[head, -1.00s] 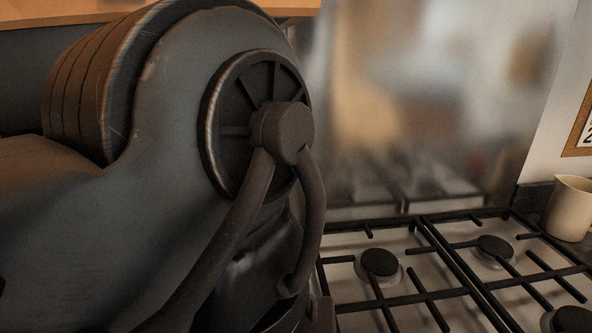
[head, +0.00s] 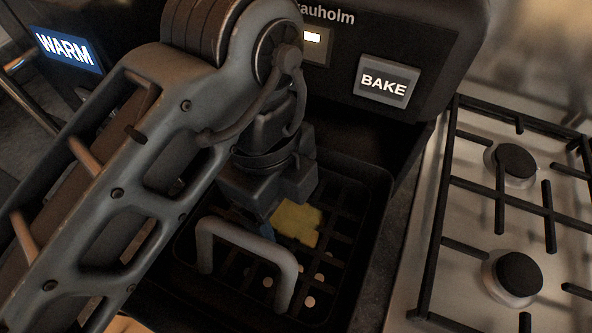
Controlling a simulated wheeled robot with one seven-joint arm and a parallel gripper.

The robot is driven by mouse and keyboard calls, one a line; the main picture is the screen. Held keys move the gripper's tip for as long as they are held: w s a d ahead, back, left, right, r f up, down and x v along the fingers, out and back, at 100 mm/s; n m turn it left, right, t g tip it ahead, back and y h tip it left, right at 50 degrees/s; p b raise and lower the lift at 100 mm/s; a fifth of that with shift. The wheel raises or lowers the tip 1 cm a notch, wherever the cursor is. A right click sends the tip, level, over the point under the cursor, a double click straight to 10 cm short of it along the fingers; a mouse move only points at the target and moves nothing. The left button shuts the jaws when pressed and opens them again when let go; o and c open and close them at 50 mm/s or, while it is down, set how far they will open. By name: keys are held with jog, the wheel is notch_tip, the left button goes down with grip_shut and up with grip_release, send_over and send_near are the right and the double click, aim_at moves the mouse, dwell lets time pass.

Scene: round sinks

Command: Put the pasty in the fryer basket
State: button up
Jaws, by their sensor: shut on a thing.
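The pasty (head: 298,222) is a flat, yellow piece in the head view, just below my gripper. My gripper (head: 272,222) points down inside the dark fryer basket (head: 378,200), and its jaws are shut on the pasty. Its fingertips are mostly hidden by my gripper body and the dark surroundings. The basket has a slatted floor with round holes and a grey loop handle (head: 246,238) at the front. I cannot tell whether the pasty touches the basket floor.
The dark appliance behind the basket has a lit WARM panel (head: 67,50) and a BAKE button (head: 386,82). A gas hob (head: 470,215) with black grates lies to the right. My arm covers much of the left side.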

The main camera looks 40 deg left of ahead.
jog(key=shift+f, duration=0.25)
jog(key=shift+f, duration=0.2)
jog(key=o, duration=0.9)
jog(key=shift+c, duration=0.2)
jog(key=shift+r, duration=0.1)
notch_tip(320, 180, up, 12)
jog(key=a, duration=0.1)
jog(key=shift+a, duration=0.2)
